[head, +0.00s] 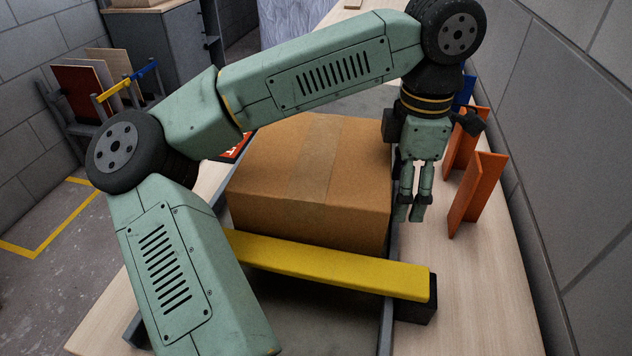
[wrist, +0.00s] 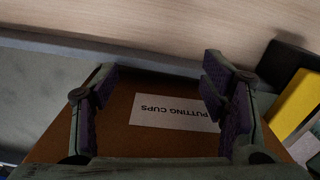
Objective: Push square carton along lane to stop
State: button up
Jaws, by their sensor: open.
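The square carton (head: 300,180) is brown cardboard with a tape strip on top. It sits in the lane (head: 320,310) between dark metal rails. A yellow batten (head: 330,266) crosses the lane at the carton's near side, its right end on a black block; whether they touch is unclear. My gripper (head: 411,212) points down by the carton's right side, fingers apart. In the wrist view the open fingers (wrist: 158,85) frame the carton's brown face with a white label (wrist: 175,113) reading "PUTTING CUPS". I cannot tell whether they touch the carton. My arm hides part of the lane's left side.
Orange angled pieces (head: 476,195) stand on the wooden table (head: 480,290) right of my gripper. A black block (head: 416,300) sits by the right rail (head: 387,325). A block wall (head: 570,150) runs along the right. A grey cabinet (head: 165,50) stands at the back left.

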dwell(0.4)
jog(key=shift+a+b, duration=0.35)
jog(key=shift+a, duration=2.55)
jog(key=shift+d, duration=0.1)
jog(key=shift+d+r, duration=0.1)
jog(key=shift+d, duration=0.8)
notch_tip(320, 180, up, 14)
jog(key=p, duration=1)
